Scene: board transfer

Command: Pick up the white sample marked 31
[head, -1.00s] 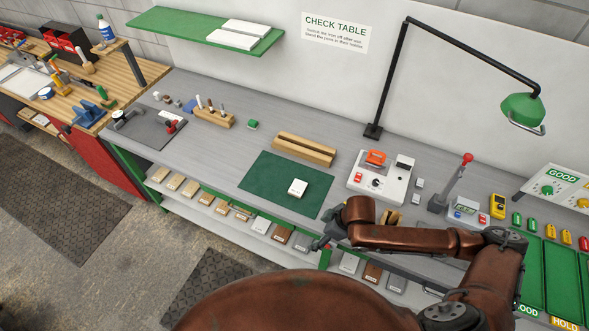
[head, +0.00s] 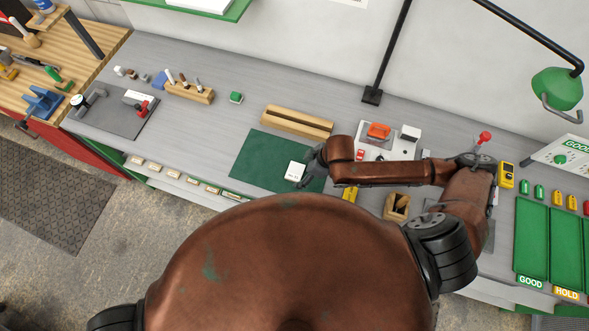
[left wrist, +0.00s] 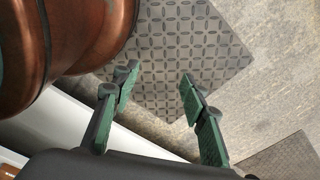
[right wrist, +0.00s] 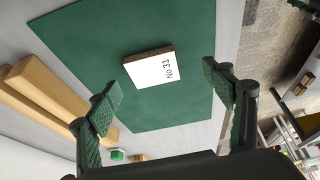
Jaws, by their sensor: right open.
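The white sample (head: 295,171) lies flat on the green mat (head: 262,158). In the right wrist view the white sample (right wrist: 150,68) shows the marking "No 31" and a brown edge. My right gripper (head: 309,168) is at the sample's right side in the head view. In the right wrist view my right gripper (right wrist: 163,93) is open and empty, with the sample beyond and between its fingertips. My left gripper (left wrist: 158,82) is open and empty over the floor in the left wrist view. It is not in the head view.
A wooden grooved block (head: 297,121) lies behind the mat. A white device with a red part (head: 378,130) stands right of it. A lamp (head: 556,88) hangs at the right above green trays (head: 533,238). The bench left of the mat is mostly clear.

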